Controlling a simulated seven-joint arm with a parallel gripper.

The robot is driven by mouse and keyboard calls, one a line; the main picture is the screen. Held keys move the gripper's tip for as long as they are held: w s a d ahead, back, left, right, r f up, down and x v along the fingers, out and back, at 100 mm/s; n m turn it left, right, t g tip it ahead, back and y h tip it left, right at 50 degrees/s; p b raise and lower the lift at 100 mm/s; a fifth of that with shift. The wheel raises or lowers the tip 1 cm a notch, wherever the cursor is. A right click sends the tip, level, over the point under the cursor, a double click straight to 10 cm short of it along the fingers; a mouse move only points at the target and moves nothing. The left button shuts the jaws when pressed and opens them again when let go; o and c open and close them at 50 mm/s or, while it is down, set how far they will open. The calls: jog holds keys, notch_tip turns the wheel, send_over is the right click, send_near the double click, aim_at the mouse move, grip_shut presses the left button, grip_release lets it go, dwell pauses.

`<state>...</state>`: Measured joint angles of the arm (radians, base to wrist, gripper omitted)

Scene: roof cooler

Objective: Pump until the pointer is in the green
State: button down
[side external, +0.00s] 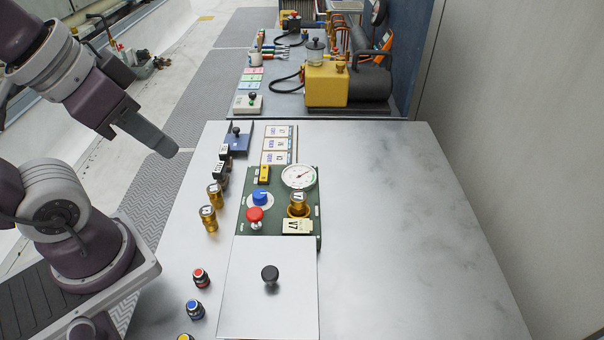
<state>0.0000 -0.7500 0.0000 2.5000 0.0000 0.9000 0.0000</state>
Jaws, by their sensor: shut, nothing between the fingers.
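A green panel (281,178) lies in the middle of the grey table. A round white dial gauge (299,177) with a thin dark pointer sits at its top right; the pointer's zone is too small to read. A red knob (255,214) stands at the panel's lower left, with a blue dial (260,198) just above it. A black knob (270,273) stands on a pale plate (241,309) in front of the panel; which knob is the pump is not clear. My gripper (168,149) is shut and empty, in the air left of the panel, touching nothing.
A brass fitting (299,203) and a tag (297,226) sit on the panel's right. The table's right half is clear.

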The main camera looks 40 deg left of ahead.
dwell(0.7)
jog(key=m+g+y, duration=0.5)
jog(key=m+y, duration=0.4)
jog(key=m, duration=0.1)
send_over(257, 215)
notch_tip(257, 215, down, 8)
jog(key=shift+d, duration=0.1)
jog(key=shift+f, duration=4.4)
jog(key=shift+f, duration=0.4)
